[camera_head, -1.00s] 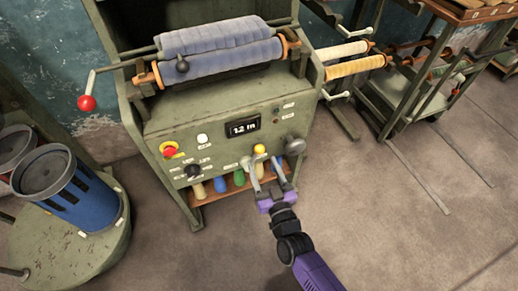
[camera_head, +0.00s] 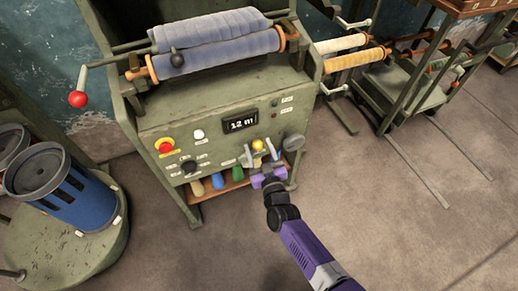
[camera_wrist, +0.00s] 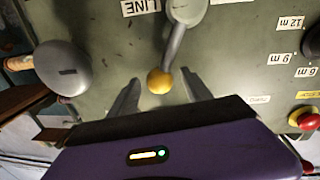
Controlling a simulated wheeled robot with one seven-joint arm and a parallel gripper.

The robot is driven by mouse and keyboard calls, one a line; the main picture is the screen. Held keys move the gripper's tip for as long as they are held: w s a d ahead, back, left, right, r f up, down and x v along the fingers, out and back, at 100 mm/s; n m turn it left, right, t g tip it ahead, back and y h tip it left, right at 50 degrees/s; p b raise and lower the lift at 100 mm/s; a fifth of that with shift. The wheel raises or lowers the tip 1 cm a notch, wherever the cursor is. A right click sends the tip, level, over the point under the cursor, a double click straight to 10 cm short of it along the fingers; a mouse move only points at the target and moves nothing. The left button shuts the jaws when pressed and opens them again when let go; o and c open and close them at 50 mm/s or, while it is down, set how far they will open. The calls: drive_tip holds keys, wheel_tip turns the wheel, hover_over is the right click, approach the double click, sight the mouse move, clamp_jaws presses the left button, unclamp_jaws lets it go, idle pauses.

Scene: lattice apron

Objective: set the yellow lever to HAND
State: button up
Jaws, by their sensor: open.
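The yellow lever is a grey arm with a yellow ball knob on the machine's green front panel. In the wrist view the ball (camera_wrist: 160,81) hangs off the grey arm, which runs up to a round pivot near the top edge. In the head view the yellow ball (camera_head: 258,144) shows just beyond my fingertips. My gripper (camera_head: 260,151) is open in front of the panel. In the wrist view its two fingers (camera_wrist: 160,88) stand on either side of the ball, with gaps; contact is not visible. A LINE label (camera_wrist: 140,7) is beside the pivot; I cannot read a HAND label.
A grey round knob (camera_wrist: 63,68) is left of the lever in the wrist view. A red button (camera_wrist: 304,119) and metre labels are at the right.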

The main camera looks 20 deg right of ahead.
clamp_jaws()
idle(1.4)
